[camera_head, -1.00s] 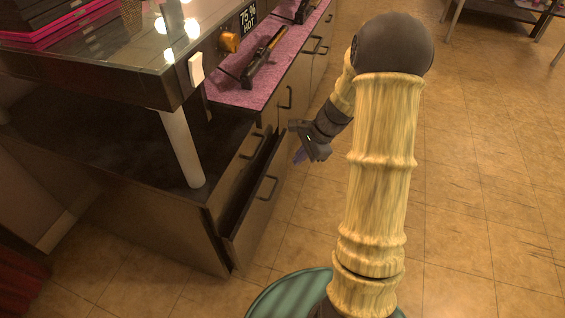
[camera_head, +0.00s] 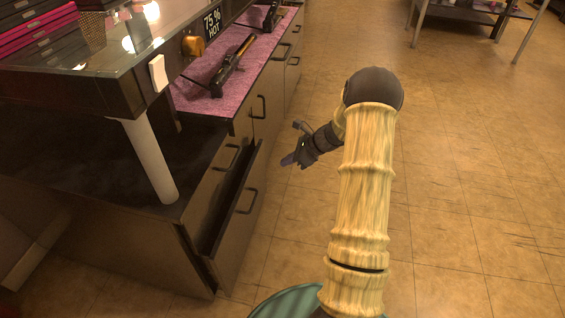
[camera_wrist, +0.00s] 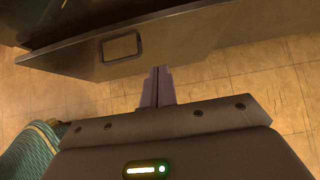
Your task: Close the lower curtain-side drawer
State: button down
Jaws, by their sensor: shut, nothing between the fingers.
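The lower drawer (camera_head: 240,220) of the end cabinet nearest the red curtain corner stands pulled out, with a dark gap behind its front and a black handle (camera_head: 247,200). In the wrist view its front (camera_wrist: 190,50) runs across the top, with the handle (camera_wrist: 121,47) left of centre. The upper drawer (camera_head: 213,180) above it looks flush. My gripper (camera_head: 290,160) is shut and empty, to the right of the drawer front and apart from it. In the wrist view my fingers (camera_wrist: 158,72) point toward the drawer front and lie together.
A glass-topped display case (camera_head: 90,70) on a white leg (camera_head: 150,160) overhangs the cabinet. A pink countertop (camera_head: 240,75) holds hair irons (camera_head: 232,66) farther back. The tiled floor (camera_head: 470,200) to the right is open, with a table (camera_head: 478,20) at the far right.

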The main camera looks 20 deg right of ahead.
aim_at(252, 171)
jog(key=b+x, duration=0.2)
jog(key=x, duration=0.1)
jog(key=r+b+x, duration=0.1)
jog(key=b+x, duration=0.1)
jog(key=x, duration=0.2)
jog(key=w+a+b+x, duration=0.1)
jog(key=b+x, duration=0.1)
jog(key=x, duration=0.1)
jog(key=shift+a, duration=0.2)
jog(key=shift+w+a+r, duration=0.2)
jog(key=shift+w+a, duration=0.1)
jog(key=shift+a, duration=0.1)
